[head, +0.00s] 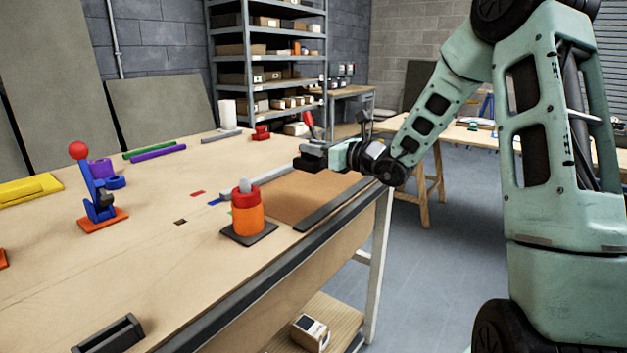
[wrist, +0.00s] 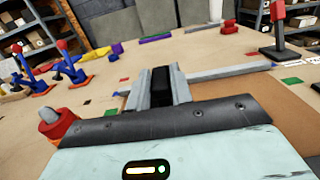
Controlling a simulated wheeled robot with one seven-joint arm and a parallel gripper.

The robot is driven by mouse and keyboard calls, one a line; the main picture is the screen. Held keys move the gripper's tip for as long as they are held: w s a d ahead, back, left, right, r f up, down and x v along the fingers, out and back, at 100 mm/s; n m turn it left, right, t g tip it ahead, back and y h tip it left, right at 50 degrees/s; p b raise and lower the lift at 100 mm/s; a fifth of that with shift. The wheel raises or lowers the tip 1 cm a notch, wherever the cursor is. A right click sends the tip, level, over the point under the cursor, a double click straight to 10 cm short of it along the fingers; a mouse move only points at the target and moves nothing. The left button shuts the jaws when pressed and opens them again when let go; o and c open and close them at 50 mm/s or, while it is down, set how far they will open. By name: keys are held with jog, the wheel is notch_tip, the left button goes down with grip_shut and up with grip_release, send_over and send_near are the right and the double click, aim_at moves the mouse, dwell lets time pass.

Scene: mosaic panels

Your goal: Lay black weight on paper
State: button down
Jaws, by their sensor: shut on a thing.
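The black weight (wrist: 160,84) is a small dark block between the two grey fingers of my gripper (wrist: 160,92) in the wrist view. In the head view my gripper (head: 309,161) is over the far part of the brown paper (head: 298,196), and the dark block at its tip is hard to tell from the fingers. The gripper is shut on the weight and seems to hold it above the table. The paper lies flat at the table's right edge; it also shows at the right of the wrist view (wrist: 270,97).
A dark bar (head: 334,204) lies along the paper's near edge and a grey bar (head: 266,177) along its far-left side. An orange and red cylinder (head: 248,217) stands left of the paper. A blue clamp with a red ball (head: 97,190) stands farther left. The front-left tabletop is mostly clear.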

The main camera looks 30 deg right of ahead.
jog(key=shift+a+f, duration=0.1)
jog(key=shift+f, duration=3.45)
jog(key=shift+f, duration=0.15)
jog(key=c, duration=1.3)
grip_release()
jog(key=shift+o, duration=0.2)
jog(key=shift+r, duration=0.2)
jog(key=b+v, duration=0.1)
jog(key=v, duration=1.1)
